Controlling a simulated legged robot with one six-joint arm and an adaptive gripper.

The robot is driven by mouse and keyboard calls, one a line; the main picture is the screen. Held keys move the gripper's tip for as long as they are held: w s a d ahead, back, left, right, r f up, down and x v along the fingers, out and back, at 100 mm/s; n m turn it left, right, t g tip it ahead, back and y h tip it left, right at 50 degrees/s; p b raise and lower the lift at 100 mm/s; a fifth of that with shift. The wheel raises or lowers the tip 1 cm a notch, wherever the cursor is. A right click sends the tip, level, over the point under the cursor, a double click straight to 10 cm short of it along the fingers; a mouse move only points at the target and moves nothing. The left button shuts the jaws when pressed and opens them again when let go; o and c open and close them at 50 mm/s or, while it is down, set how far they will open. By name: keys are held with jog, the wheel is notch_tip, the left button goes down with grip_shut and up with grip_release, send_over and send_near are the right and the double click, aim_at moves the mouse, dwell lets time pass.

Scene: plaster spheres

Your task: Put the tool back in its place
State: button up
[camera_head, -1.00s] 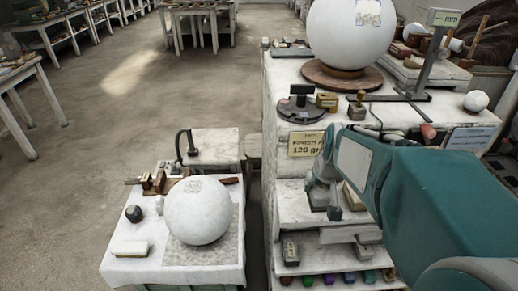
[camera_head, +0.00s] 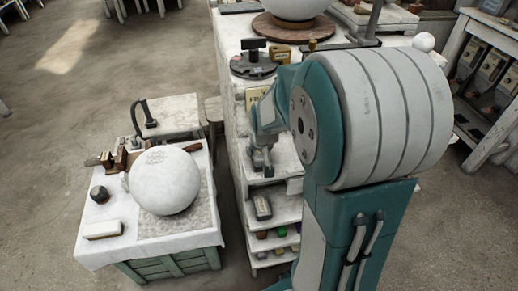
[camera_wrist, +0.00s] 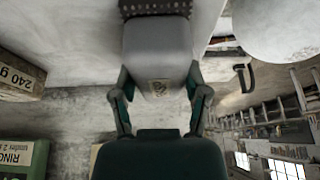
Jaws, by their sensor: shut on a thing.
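My gripper (camera_wrist: 158,76) is shut on a grey block-like tool (camera_wrist: 157,48) with a dark, rough strip along its far end. A small pale label shows on the tool's near face. The fingers press on its two sides in the wrist view. In the head view my gripper (camera_head: 262,160) is at the front of the white shelf unit, by its upper shelf (camera_head: 285,160). The held tool cannot be made out clearly there. My arm hides much of the unit's right side. Which place belongs to the tool is not clear from these frames.
A low cloth-covered table (camera_head: 125,238) at left bears a white sphere (camera_head: 165,181), a pale block (camera_head: 103,229) and a dark round item (camera_head: 98,194). A dark block (camera_head: 262,207) and coloured items sit on lower shelves.

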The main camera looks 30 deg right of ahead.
jog(key=o, duration=1.2)
jog(key=shift+o, duration=0.2)
jog(key=v, duration=1.2)
jog(key=s+a+r+n+t+y, duration=0.1)
jog(key=s+a+r+n, duration=0.2)
jog(key=s+a, duration=0.8)
jog(key=s, duration=0.3)
jog(key=shift+s+a+r, duration=0.2)
jog(key=shift+s+r, duration=0.05)
jog(key=shift+s, duration=0.1)
